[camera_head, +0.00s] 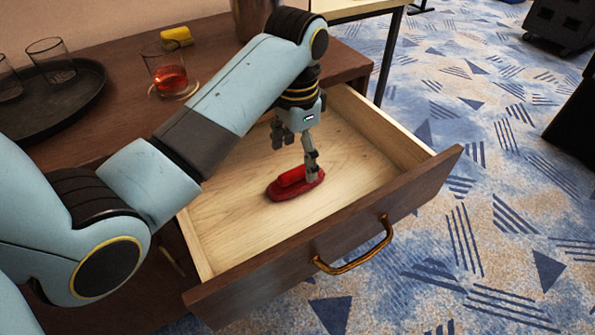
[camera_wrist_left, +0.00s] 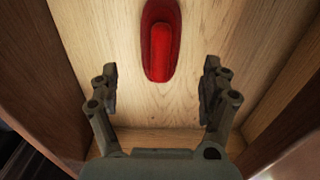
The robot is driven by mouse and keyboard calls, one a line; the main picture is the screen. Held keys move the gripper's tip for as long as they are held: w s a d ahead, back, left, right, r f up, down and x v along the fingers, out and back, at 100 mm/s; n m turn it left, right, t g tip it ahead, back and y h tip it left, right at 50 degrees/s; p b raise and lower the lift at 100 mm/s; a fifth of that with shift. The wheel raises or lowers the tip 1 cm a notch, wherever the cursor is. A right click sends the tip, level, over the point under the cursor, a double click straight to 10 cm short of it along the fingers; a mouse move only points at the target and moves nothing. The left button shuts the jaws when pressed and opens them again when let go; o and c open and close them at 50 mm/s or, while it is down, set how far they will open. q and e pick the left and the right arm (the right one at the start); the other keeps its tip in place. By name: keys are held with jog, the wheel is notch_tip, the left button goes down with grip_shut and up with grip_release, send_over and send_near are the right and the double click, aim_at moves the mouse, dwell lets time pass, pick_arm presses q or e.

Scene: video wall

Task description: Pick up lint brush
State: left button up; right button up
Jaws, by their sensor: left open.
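The lint brush (camera_head: 295,184) is red, with an oval base and a raised handle, and lies on the floor of an open wooden drawer (camera_head: 228,222). My left gripper (camera_head: 294,160) is inside the drawer above the brush, fingers pointing down. In the left wrist view the gripper (camera_wrist_left: 160,92) is open and empty, and the brush (camera_wrist_left: 160,48) lies ahead of the fingertips, roughly centred between them. One finger overlaps the brush in the head view; I cannot tell whether it touches. My right gripper is not in view.
The drawer front (camera_head: 330,245) has a brass handle (camera_head: 355,250). Patterned carpet lies open to the right.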

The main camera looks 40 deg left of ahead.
aim_at(298, 169)
pick_arm(q)
jog(key=f+b, duration=0.1)
jog(key=f, duration=0.5)
jog(key=shift+w+f, duration=0.1)
jog(key=shift+w, duration=0.1)
jog(key=shift+c, duration=0.2)
jog(key=shift+c, duration=1)
jog(key=c, duration=1)
notch_tip(298, 169, up, 10)
jog(key=shift+r+p, duration=0.1)
jog(key=shift+p, duration=0.85)
jog(key=shift+c, duration=0.2)
